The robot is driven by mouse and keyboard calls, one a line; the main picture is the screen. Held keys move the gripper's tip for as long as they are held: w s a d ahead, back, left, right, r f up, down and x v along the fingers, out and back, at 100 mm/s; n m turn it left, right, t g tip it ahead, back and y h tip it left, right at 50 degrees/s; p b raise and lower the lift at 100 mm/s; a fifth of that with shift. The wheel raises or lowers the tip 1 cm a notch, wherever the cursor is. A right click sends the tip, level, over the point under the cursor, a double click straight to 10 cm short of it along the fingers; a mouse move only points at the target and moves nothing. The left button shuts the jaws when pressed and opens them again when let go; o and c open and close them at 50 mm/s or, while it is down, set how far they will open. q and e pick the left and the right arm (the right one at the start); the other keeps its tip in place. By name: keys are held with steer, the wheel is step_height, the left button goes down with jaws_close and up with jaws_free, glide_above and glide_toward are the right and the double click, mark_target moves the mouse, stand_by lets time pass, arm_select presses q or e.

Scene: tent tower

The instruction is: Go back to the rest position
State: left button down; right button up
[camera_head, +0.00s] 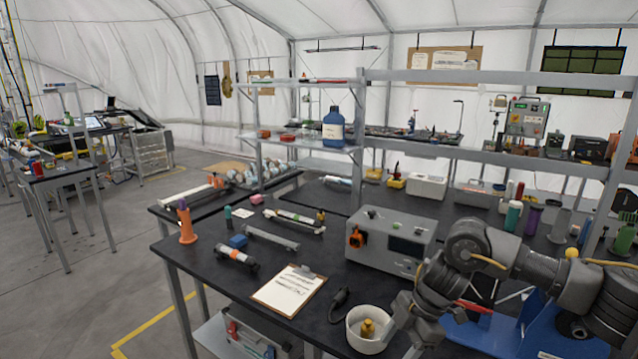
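My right arm comes in from the right edge and bends down at the lower right. My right gripper (408,325) is low at the table's front edge, beside the right rim of a white bowl (352,335). A small brass-yellow piece (367,328) sits in the bowl. The gripper's fingertips are not clear, so I cannot tell whether they are open or whether they touch the bowl. My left gripper is out of view.
A grey instrument box (412,243) stands behind the bowl on the black table (215,290). Metal shelf posts (357,140) rise behind.

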steer(key=s+a+f+m+t+y, duration=0.1)
steer(key=s+a+f+t+y, duration=0.2)
steer(key=a, duration=0.7)
steer(key=s+a+f+m+t+y, duration=0.1)
steer(key=s+a+f+t+y, duration=0.2)
steer(key=a, duration=0.7)
steer(key=s+d+f+m+t+h, duration=0.2)
steer(key=s+d+f+m+h, duration=0.2)
steer(key=d+m, duration=0.3)
steer(key=s+d+f+m+t+h, duration=0.1)
steer(key=s+d+f+m+h, duration=0.3)
steer(key=d, duration=0.5)
steer(key=s+d+f+m+g+h, duration=0.1)
steer(key=s+d+f+m+g, duration=0.15)
steer(key=s+d, duration=0.4)
steer(key=s+d+f+m+g+h, duration=0.1)
steer(key=s+d+f+m+g, duration=0.1)
steer(key=s+d+m, duration=0.45)
steer(key=s+a+f+n+g, duration=0.1)
steer(key=s+f+n, duration=0.1)
steer(key=f, duration=1.2)
steer(key=s+f+n+g, duration=0.1)
steer(key=s+f, duration=0.2)
steer(key=f, duration=1.1)
steer(key=s+d+f, duration=0.3)
steer(key=s+f, duration=1.1)
steer(key=s, duration=0.1)
steer(key=shift+g+h, duration=0.4)
steer(key=shift+g, duration=0.05)
